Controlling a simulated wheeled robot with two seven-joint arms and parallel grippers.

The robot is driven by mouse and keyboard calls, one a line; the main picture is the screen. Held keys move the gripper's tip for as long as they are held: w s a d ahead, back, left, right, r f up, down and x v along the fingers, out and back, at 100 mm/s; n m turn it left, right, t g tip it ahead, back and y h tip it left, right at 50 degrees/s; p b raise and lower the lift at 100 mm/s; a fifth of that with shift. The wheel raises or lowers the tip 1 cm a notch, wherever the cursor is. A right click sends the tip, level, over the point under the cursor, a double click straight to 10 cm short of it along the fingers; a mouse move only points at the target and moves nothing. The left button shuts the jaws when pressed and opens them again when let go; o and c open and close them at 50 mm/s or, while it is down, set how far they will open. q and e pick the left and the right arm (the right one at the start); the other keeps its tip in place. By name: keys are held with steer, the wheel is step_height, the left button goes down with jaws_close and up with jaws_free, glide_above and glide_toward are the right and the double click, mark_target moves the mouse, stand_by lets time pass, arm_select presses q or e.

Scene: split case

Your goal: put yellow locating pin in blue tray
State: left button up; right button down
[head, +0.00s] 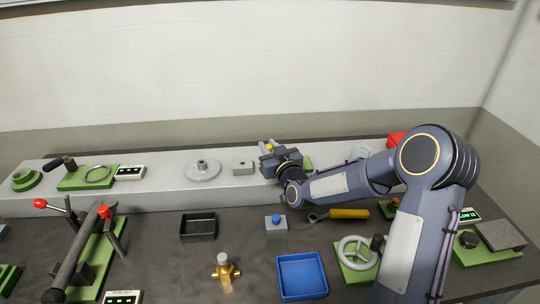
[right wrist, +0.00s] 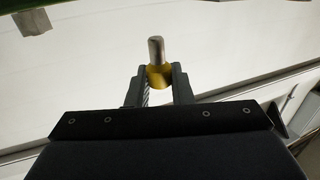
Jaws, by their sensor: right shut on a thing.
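The yellow locating pin (right wrist: 159,78) has a yellow collar and a grey metal tip. My right gripper (right wrist: 159,85) is shut on it, with one finger on each side of the collar. In the head view my right gripper (head: 267,149) is at the raised grey ledge, with a bit of the yellow pin (head: 270,146) showing at its fingers. I cannot tell whether the pin touches the ledge. The blue tray (head: 302,276) lies empty on the bench at the front, below and slightly right of the gripper. My left gripper is not in view.
A grey block with a blue knob (head: 276,223) and a yellow-handled tool (head: 345,214) lie between the ledge and the tray. A brass valve (head: 225,271) stands left of the tray, a green-based handwheel (head: 356,252) right. A black tray (head: 198,226) is farther left.

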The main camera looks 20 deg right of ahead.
steer(key=shift+w+d+f, duration=0.3)
steer(key=shift+w+f, duration=0.15)
steer(key=shift+f, duration=0.15)
step_height(320, 180, down, 3)
steer(key=shift+w+d+f+p, duration=0.1)
steer(key=shift+w+d+p, duration=0.05)
steer(key=shift+p, duration=0.5)
steer(key=shift+f, duration=0.15)
steer(key=shift+f, duration=0.2)
steer(key=c, duration=1.3)
jaws_free()
steer(key=shift+r, duration=0.1)
